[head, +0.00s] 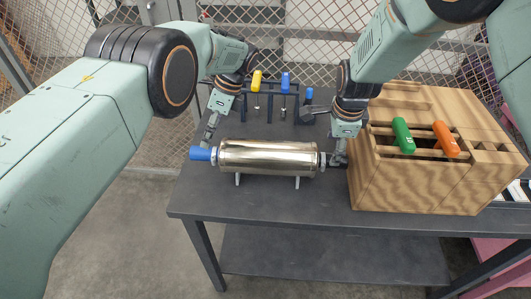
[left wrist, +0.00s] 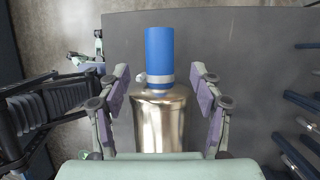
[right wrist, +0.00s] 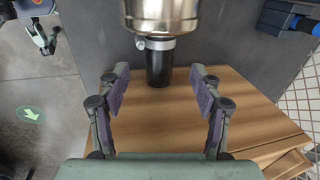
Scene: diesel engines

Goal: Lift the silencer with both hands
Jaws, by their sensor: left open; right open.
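The silencer (head: 268,157) is a shiny metal cylinder lying on two small supports on the dark table. It has a blue pipe end (head: 201,154) on the left and a dark pipe end on the right. My left gripper (head: 209,140) is open at the blue end; in the left wrist view the silencer (left wrist: 159,122) and its blue pipe (left wrist: 159,50) lie between the spread fingers. My right gripper (head: 338,158) is open at the other end; in the right wrist view the black pipe (right wrist: 158,68) points in between its fingers, touching neither.
A wooden box (head: 420,180) with green (head: 403,135) and orange (head: 446,139) handles stands close to the right of my right gripper. A rack with yellow (head: 256,81) and blue (head: 285,82) handled tools stands behind the silencer. The table (head: 270,205) is clear in front.

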